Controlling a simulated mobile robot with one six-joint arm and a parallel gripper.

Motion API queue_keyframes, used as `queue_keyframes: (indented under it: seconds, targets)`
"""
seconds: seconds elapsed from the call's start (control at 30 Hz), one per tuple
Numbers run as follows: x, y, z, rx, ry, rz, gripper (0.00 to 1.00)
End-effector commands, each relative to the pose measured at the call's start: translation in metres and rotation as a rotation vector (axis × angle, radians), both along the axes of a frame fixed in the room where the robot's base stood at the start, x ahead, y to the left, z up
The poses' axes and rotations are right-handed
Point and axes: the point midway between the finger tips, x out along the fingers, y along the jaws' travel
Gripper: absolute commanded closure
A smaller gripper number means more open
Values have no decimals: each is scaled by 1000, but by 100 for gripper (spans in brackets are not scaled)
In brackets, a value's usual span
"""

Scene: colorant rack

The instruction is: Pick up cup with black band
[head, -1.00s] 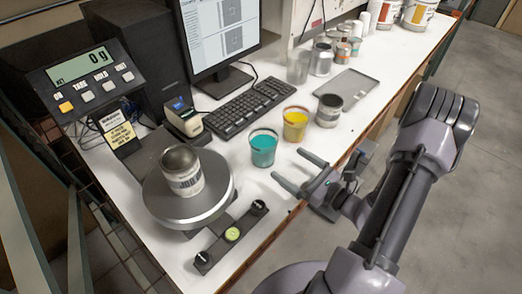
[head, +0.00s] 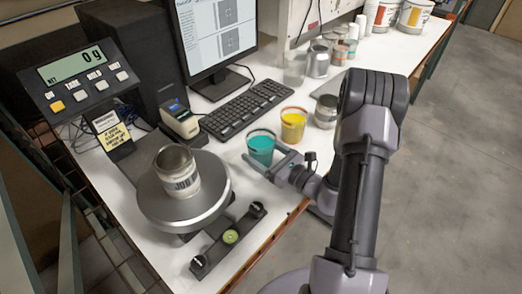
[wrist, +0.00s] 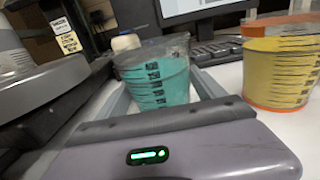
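A teal cup (head: 261,148) with a dark, nearly black band at its rim stands on the white bench. In the wrist view the teal cup (wrist: 157,82) shows dark scale marks and is upright just ahead. My gripper (head: 263,153) is open at bench level, with one finger on each side of the teal cup. I cannot tell whether either finger touches it. A yellow cup (head: 293,124) with an orange band stands just to the right of it; this cup also fills the right of the wrist view (wrist: 281,66).
A can (head: 177,171) stands on the round scale plate (head: 150,204) to the left; the display reads 0 g. A keyboard (head: 246,109) lies behind the cups. A metal can (head: 326,112) is right of the yellow cup, partly near my arm. The bench's front edge is close.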

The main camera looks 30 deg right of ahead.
Motion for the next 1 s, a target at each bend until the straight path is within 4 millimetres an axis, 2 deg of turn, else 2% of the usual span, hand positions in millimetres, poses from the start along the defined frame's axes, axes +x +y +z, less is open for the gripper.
queue_keyframes:
  seconds: [0.03,0.3,0.67,1.0]
  targets:
    - [0,0,0,0,0,0,33]
    - [0,0,0,0,0,0,84]
    - [0,0,4,0,-1,0,84]
    - [0,0,31,-1,-1,-1,84]
